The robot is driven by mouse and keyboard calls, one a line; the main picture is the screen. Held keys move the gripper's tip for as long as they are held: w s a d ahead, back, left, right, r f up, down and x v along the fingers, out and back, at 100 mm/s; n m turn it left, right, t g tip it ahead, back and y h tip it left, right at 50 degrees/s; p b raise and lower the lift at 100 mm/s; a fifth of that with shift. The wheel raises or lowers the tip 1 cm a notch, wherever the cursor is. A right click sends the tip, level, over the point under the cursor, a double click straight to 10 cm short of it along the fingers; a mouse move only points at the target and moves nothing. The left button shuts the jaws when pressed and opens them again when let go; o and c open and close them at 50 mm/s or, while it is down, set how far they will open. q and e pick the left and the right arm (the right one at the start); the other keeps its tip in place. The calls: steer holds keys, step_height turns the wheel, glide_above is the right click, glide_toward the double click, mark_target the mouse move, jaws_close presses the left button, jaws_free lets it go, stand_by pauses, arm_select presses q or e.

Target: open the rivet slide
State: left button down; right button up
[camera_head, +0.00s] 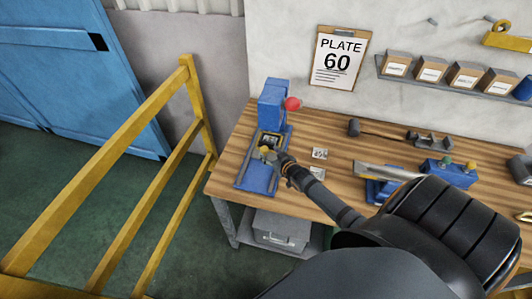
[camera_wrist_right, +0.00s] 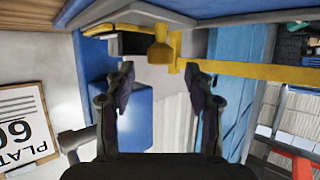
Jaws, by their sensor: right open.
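A blue rivet press (camera_head: 272,100) with a red knob stands at the left end of the wooden bench. The rivet slide (camera_head: 268,139), with a dark recessed top, sits low on its blue base. My right gripper (camera_head: 275,156) is at the handle. My left gripper is not in view.
The wooden bench (camera_head: 335,184) carries a small label (camera_head: 320,153), a blue fixture (camera_head: 448,172) and metal parts to the right. A yellow railing (camera_head: 110,150) stands left of the bench. A "PLATE 60" clipboard (camera_head: 338,58) hangs on the wall, with boxes (camera_head: 430,69) on a shelf.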

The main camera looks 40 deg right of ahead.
mark_target(266, 151)
steer(key=x, duration=0.1)
steer(key=b+x, duration=0.1)
steer(key=x, duration=0.1)
steer(key=shift+s+f, duration=0.15)
steer(key=shift+f, duration=0.05)
steer(key=shift+w, duration=0.55)
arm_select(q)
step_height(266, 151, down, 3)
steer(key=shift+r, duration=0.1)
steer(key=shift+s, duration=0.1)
arm_select(e)
steer(key=shift+s, duration=0.1)
steer(key=shift+c, duration=1.2)
jaws_close()
arm_select(q)
steer(key=shift+b, duration=0.35)
